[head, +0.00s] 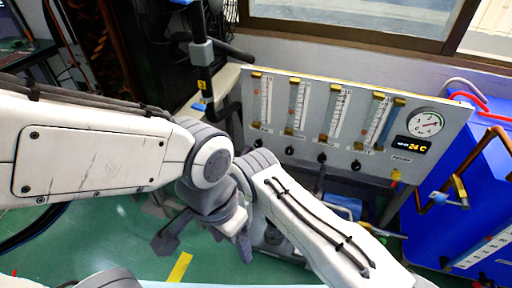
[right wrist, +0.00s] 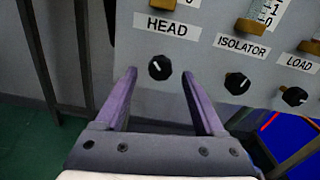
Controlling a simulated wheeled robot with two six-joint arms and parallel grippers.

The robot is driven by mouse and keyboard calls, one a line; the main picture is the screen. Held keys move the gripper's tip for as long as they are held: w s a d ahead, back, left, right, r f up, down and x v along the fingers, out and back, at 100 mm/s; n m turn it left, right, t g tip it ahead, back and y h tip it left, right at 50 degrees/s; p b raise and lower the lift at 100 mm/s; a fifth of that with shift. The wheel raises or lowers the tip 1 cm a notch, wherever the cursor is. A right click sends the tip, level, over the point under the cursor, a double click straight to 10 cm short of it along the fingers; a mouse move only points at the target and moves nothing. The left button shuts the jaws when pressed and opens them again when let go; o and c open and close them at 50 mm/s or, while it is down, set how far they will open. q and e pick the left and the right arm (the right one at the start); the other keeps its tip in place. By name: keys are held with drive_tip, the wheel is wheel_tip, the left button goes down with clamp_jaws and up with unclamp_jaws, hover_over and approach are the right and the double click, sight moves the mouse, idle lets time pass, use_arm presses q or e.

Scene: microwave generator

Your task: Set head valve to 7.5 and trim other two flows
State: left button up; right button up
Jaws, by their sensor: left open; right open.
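The grey flow panel (head: 375,92) carries upright flow tubes with black knobs below them. The HEAD knob (right wrist: 160,67) has a white line tilted to upper left. The ISOLATOR knob (right wrist: 237,83) and LOAD knob (right wrist: 294,96) sit to its right. The leftmost tube (head: 262,98) stands above the leftmost knob (head: 256,144); its reading is too small to tell. My right gripper (right wrist: 158,76) is open, its purple fingers either side of the HEAD knob and apart from it. My left gripper (head: 205,240) is open and low over the floor, away from the panel.
A round gauge (head: 426,122) and a display reading 24 C (head: 414,148) are at the panel's right. A blue cabinet (head: 450,215) with pipes stands further right. A window (head: 350,15) is behind.

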drive_tip(key=p+v, duration=0.2)
drive_tip(key=v, duration=0.6)
drive_tip(key=shift+s+r, duration=0.1)
